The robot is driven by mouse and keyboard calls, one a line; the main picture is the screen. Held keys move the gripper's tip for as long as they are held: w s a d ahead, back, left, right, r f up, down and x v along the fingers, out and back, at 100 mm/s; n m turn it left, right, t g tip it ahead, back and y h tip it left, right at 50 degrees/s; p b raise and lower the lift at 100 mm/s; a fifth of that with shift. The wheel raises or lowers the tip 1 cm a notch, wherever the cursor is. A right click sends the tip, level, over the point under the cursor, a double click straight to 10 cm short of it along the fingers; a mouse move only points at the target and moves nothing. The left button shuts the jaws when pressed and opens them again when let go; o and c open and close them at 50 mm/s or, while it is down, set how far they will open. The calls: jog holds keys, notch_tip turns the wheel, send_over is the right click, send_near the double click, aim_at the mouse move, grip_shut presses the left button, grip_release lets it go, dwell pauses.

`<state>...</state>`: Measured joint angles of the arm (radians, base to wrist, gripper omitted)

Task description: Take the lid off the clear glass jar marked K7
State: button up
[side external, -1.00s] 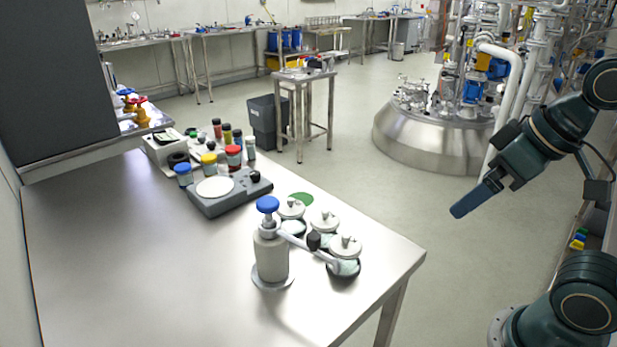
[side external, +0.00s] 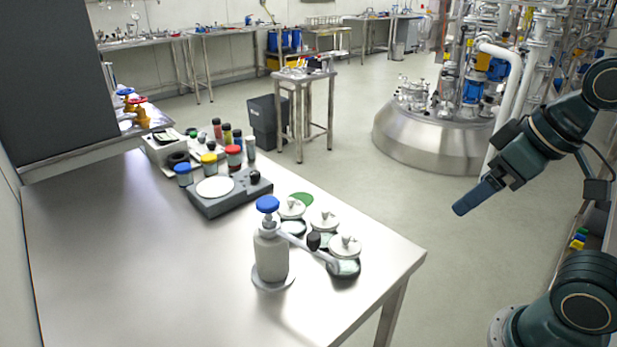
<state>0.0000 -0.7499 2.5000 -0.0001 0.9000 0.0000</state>
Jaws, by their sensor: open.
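Three clear jars with pale knobbed lids stand in a row near the right edge of the steel table: a back jar (side external: 291,210), a middle jar (side external: 324,222) and a front jar (side external: 346,250). All three lids are on. No marking can be read, so I cannot tell which jar is K7. A grey bottle-shaped device (side external: 271,256) with a blue knob and a side arm stands left of the jars, and its arm partly hides them. My gripper (side external: 478,197) is to the right of the table, over open floor, well apart from the jars. It is empty.
A grey scale (side external: 228,192) with a white round plate stands behind the jars. Several small containers with coloured caps (side external: 233,155) stand behind it. A green disc (side external: 302,198) lies beside the back jar. The steel table (side external: 120,260) is bare at left and front.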

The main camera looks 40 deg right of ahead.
jog(key=c, duration=0.9)
jog(key=w+a+n+g, duration=0.1)
jog(key=w+a+n, duration=0.1)
jog(key=w+n, duration=0.3)
jog(key=w+a+n+g+y, duration=0.1)
jog(key=w+a+n+g, duration=0.1)
jog(key=w+n, duration=0.3)
jog(key=w+a+n+g, duration=0.2)
jog(key=w+n, duration=0.3)
jog(key=w, duration=0.2)
jog(key=shift+w+a+f+n, duration=0.25)
jog(key=shift+a+f+n, duration=0.15)
jog(key=shift+f, duration=0.1)
send_over(345, 241)
jog(key=d, duration=0.1)
jog(key=shift+d+f, duration=0.2)
jog(key=shift+f, duration=4)
